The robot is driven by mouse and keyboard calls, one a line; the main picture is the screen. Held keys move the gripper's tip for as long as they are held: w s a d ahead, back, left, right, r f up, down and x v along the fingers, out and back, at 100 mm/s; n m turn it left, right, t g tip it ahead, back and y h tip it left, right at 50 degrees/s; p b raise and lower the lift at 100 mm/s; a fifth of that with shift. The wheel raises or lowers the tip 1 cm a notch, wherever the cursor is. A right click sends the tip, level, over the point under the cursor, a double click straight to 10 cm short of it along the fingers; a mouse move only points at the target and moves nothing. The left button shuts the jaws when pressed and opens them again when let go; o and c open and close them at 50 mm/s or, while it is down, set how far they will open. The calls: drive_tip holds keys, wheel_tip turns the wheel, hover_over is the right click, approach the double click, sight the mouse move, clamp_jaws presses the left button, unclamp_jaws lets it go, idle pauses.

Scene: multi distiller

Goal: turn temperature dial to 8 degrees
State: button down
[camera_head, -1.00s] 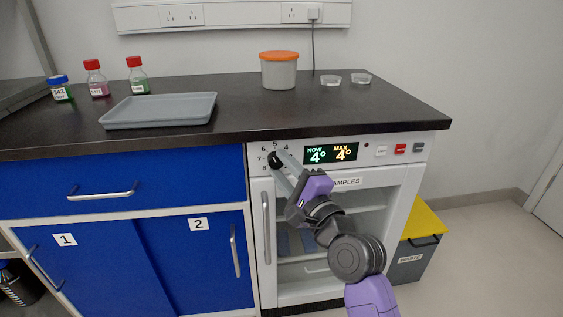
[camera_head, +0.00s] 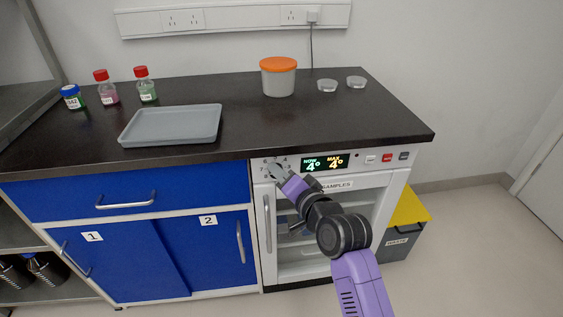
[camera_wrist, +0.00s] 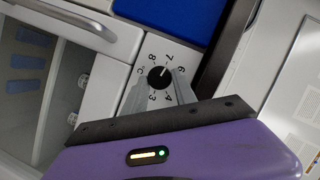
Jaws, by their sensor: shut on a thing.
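The temperature dial (camera_wrist: 159,77) is a small round black knob on a white panel with numbers around it, seen in the wrist view. A pale mark on it points roughly toward the 7, though it is small. My gripper (camera_wrist: 161,86) is shut on the dial, with one grey finger on each side. In the head view, my gripper (camera_head: 275,171) is at the panel's left end and hides most of the dial. The display (camera_head: 325,163) reads NOW 4° and MAX 4°.
Buttons (camera_head: 387,158) sit right of the display. The fridge handle (camera_head: 267,222) is below the dial. The dark counter (camera_head: 300,130) overhangs the panel and holds a grey tray (camera_head: 172,124), bottles and an orange-lidded tub (camera_head: 278,80). A yellow-lidded bin (camera_head: 408,207) stands right.

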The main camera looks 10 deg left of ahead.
drive_tip(key=shift+s+a+r+n+h+p, duration=0.15)
drive_tip(key=shift+n+h+p, duration=0.7)
drive_tip(key=shift+n+p, duration=0.5)
drive_tip(key=shift+w+a+n+h+p, duration=0.1)
drive_tip(key=shift+a+n+h+p, duration=0.1)
drive_tip(key=shift+n+h+p, duration=0.95)
drive_tip(key=shift+s+a+r+n+h+p, duration=0.15)
drive_tip(key=shift+n+h+p, duration=0.45)
drive_tip(key=shift+n+p, duration=0.9)
drive_tip(key=shift+f, duration=0.1)
drive_tip(key=c, duration=1)
unclamp_jaws()
drive_tip(key=shift+w, duration=0.1)
drive_tip(key=p+v, duration=0.1)
drive_tip(key=v, duration=0.7)
drive_tip(key=shift+f, duration=0.15)
